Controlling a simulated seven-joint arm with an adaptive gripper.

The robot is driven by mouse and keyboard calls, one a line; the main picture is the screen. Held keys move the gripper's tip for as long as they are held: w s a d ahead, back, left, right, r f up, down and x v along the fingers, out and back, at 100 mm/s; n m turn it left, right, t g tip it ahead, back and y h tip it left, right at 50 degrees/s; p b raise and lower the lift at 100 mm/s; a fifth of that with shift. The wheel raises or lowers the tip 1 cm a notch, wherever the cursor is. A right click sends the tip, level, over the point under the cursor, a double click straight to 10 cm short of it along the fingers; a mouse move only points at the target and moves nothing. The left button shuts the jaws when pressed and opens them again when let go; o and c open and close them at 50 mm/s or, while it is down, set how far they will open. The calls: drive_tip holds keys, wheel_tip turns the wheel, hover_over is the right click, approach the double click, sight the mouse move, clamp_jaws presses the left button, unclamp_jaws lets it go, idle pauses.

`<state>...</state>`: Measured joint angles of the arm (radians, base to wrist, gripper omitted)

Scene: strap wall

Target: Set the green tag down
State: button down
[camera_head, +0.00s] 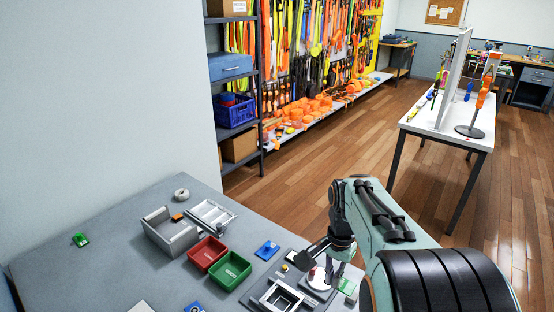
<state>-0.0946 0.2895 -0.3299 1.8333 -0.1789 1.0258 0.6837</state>
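A small green piece (80,239) with a pale mark lies alone on the grey table's left side. A second, brighter green piece (347,287) shows at the right, close beside my gripper. I cannot tell which is the green tag. My gripper (318,269) points down over the table's front right, above a pale round-topped device (319,281) with a red part. My gripper is small and partly hidden by my wrist, so its finger gap is unclear. I cannot tell whether it touches the nearby green piece.
The grey table (110,270) holds a red bin (207,252), a green bin (230,270), a grey open box (170,232), a blue tag (267,250) and a square metal frame (277,297). A tape roll (181,194) stands at the back. The table's left part is mostly clear.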

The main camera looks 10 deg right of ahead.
drive_tip(key=s+a+r+n, duration=0.2)
drive_tip(key=a+r+n, duration=0.3)
drive_tip(key=n, duration=0.3)
drive_tip(key=shift+a+r+n, duration=0.25)
drive_tip(key=shift+r+n, duration=0.05)
drive_tip(key=shift+r, duration=0.45)
drive_tip(key=s+f+m, duration=0.1)
drive_tip(key=f+m, duration=0.2)
drive_tip(key=f, duration=0.6)
drive_tip(key=s+f+m, duration=0.1)
drive_tip(key=f+m, duration=0.2)
drive_tip(key=f, duration=0.7)
drive_tip(key=s+a+f+m, duration=0.1)
drive_tip(key=s+f+m, duration=0.1)
drive_tip(key=f, duration=0.7)
drive_tip(key=shift+a+f+m, duration=0.1)
drive_tip(key=shift+f+m, duration=0.25)
drive_tip(key=shift+m, duration=0.15)
